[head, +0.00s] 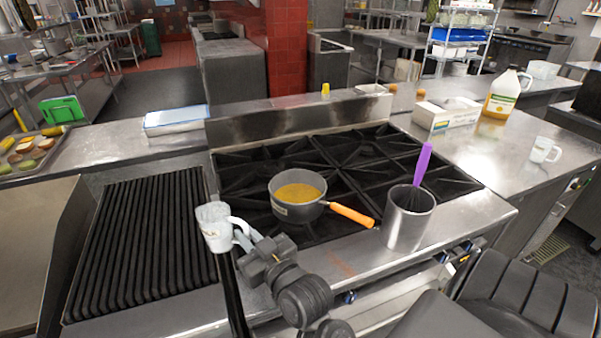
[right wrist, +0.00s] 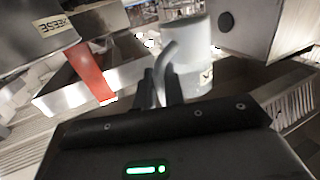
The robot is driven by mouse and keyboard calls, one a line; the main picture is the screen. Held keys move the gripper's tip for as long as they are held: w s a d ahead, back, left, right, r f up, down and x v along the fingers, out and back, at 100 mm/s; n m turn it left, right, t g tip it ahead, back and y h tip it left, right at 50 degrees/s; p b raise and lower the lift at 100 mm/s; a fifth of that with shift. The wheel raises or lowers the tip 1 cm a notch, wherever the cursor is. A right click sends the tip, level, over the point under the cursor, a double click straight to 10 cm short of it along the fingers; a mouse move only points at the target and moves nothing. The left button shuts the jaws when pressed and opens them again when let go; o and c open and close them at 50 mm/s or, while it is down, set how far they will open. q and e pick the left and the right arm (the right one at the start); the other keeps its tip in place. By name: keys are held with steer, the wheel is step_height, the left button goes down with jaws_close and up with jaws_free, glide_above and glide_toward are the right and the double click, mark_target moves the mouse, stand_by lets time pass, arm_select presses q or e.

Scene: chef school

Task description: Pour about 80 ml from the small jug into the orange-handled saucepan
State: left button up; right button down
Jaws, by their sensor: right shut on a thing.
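The small white jug (head: 213,230) is over the front edge between the ribbed grill and the burners, roughly upright, left of the saucepan. My right gripper (head: 246,241) is shut on its handle; the jug also shows between the fingers in the right wrist view (right wrist: 190,45). The inside of the jug cannot be made out. The grey saucepan (head: 290,212) with an orange handle (head: 352,215) stands on the stove with yellow-brown contents. It appears with its label and handle in the right wrist view (right wrist: 25,45). Jug and saucepan are apart. My left gripper is not in view.
A metal pot (head: 405,228) with a purple-handled utensil stands right of the saucepan handle. A ribbed grill (head: 140,240) lies left. Another white jug (head: 544,150), a yellow bottle (head: 503,95) and a white box (head: 445,115) stand on the right counter.

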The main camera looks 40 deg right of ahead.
mark_target(282, 202)
steer(key=w+d+h+p, duration=0.1)
steer(key=w+d+p, duration=0.1)
steer(key=d+p, duration=0.2)
steer(key=w+d+f+m+p, duration=0.1)
steer(key=w+d+p, duration=0.1)
steer(key=d+p, duration=0.3)
steer(key=w+d+h+p, duration=0.1)
steer(key=w+d+p, duration=0.1)
steer(key=d+p, duration=0.2)
steer(key=shift+d+f+m+h+p, duration=0.25)
steer(key=shift+f+m+h+p, duration=0.1)
steer(key=shift+p, duration=0.6)
steer(key=shift+s+d+m, duration=0.1)
steer(key=shift+m, duration=0.15)
